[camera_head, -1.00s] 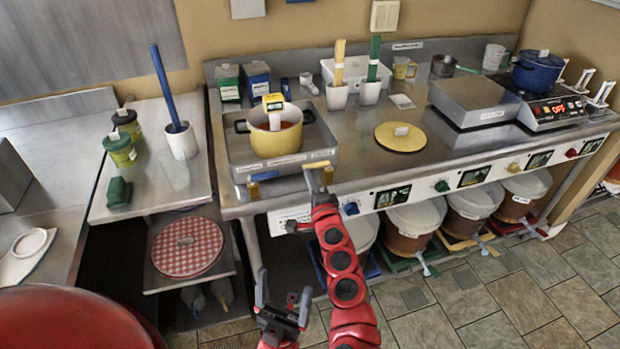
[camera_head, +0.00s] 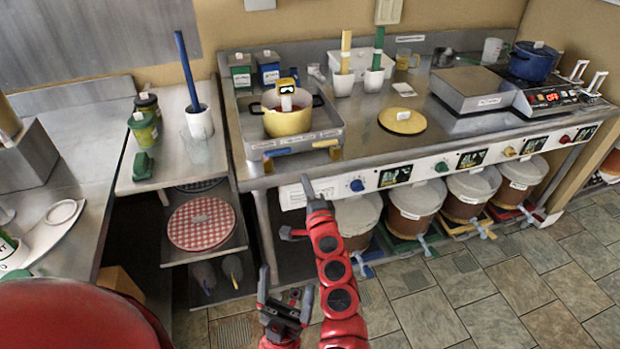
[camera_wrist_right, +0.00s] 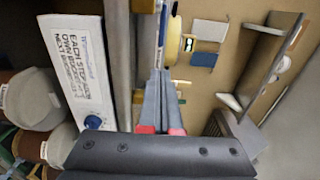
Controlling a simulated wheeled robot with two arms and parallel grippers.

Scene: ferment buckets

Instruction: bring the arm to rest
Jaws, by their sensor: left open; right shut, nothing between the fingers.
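My right gripper (camera_head: 306,187) is in front of the steel counter (camera_head: 375,160), just below its front edge in the head view. In the right wrist view its fingers (camera_wrist_right: 162,88) are together with nothing between them. It is apart from the yellow pot (camera_head: 288,122), which stands on the tray behind the edge. My left gripper (camera_head: 285,305) is low in the head view, over the floor in front of the counter. Its fingers are spread and it holds nothing.
A white control panel (camera_head: 322,190) runs along the counter front, close to my right gripper. Buckets (camera_head: 412,206) with taps stand below it. A shelf with a red checked disc (camera_head: 202,223) is to the left. The tiled floor (camera_head: 480,285) at right is clear.

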